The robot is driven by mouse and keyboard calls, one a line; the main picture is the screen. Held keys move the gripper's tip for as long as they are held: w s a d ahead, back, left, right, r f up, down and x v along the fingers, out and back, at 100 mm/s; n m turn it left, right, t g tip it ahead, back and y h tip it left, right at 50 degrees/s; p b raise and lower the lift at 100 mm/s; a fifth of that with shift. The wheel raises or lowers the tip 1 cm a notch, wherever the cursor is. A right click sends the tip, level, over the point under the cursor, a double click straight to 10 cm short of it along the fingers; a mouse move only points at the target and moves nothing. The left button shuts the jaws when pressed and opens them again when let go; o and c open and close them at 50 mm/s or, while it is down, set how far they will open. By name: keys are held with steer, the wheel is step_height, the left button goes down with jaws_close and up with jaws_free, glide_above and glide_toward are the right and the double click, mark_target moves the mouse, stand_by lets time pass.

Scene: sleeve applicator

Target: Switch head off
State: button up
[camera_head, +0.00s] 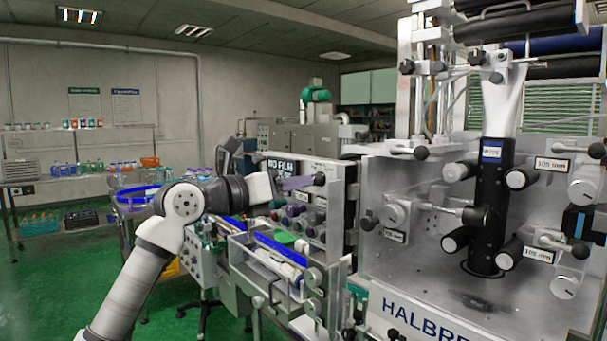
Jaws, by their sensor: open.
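My gripper (296,184) is at the upper part of the panel, near a black knob (320,179). It is open, with nothing seen in it. Its fingers are small and partly blend with the panel, so I cannot tell whether they touch it.
The large applicator frame (385,280) with rollers and black-tipped handles fills the right side. A conveyor with blue rails (279,246) lies below my gripper. Shelves with bottles (80,150) stand at the far left. The green floor (60,290) at the left is clear.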

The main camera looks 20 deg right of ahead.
mark_target(317, 180)
steer(key=x, duration=0.3)
steer(key=shift+w+d+p, duration=0.15)
steer(key=shift+d+p, duration=0.1)
steer(key=shift+p, duration=0.15)
jaws_close()
